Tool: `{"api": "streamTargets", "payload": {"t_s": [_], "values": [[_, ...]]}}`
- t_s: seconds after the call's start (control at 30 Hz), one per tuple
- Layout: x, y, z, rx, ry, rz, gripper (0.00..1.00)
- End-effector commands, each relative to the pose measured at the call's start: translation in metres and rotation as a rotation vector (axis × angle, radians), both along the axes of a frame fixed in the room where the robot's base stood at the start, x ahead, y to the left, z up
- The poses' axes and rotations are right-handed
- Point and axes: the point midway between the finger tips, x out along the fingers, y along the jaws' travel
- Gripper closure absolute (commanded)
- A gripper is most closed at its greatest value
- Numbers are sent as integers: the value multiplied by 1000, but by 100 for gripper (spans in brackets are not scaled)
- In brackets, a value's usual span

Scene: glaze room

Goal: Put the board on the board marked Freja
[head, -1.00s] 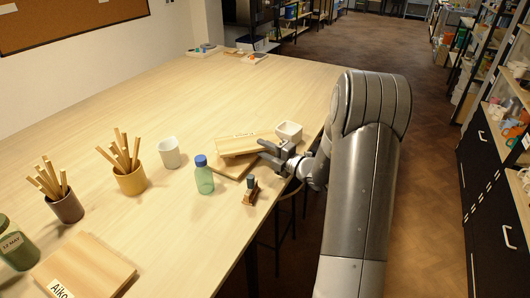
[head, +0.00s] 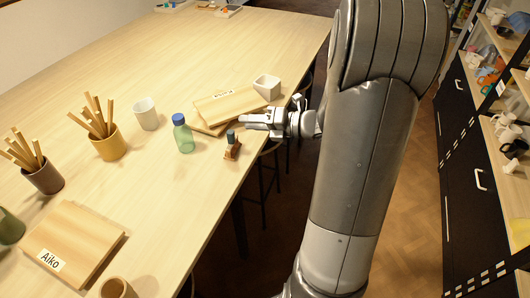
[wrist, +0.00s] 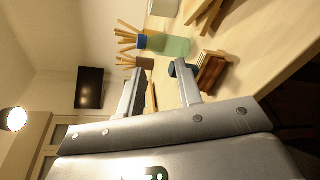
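Two pale wooden boards lie near the right table edge in the head view. The upper board (head: 232,105) rests askew on the lower board (head: 204,127), which is mostly covered. A small label is on the upper board, too small to read. Another board (head: 85,240), marked Aiko, lies at the front left. My gripper (head: 246,122) is beside the near right side of the two boards, apart from them as far as I can tell. In the wrist view its fingers (wrist: 162,88) are spread with nothing held between them. No readable Freja label shows.
A brown wooden stamp (head: 232,146) stands close to my gripper. A green bottle (head: 183,135), white cup (head: 147,115) and white bowl (head: 267,87) surround the boards. Stick-filled pots (head: 108,145) stand farther left. The far tabletop (head: 200,50) is mostly clear.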

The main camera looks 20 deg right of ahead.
Motion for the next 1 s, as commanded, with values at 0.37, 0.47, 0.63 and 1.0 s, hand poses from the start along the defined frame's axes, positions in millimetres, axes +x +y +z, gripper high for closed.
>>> {"api": "streamTargets", "payload": {"t_s": [0.37, 0.47, 0.63, 1.0], "values": [[-112, 97, 30, -850, -627, 763, 68], [-138, 102, 33, -1048, -821, 977, 68], [-177, 97, 41, -1356, -1161, 1361, 68], [-218, 63, 76, 1612, 1548, -1920, 68]]}}
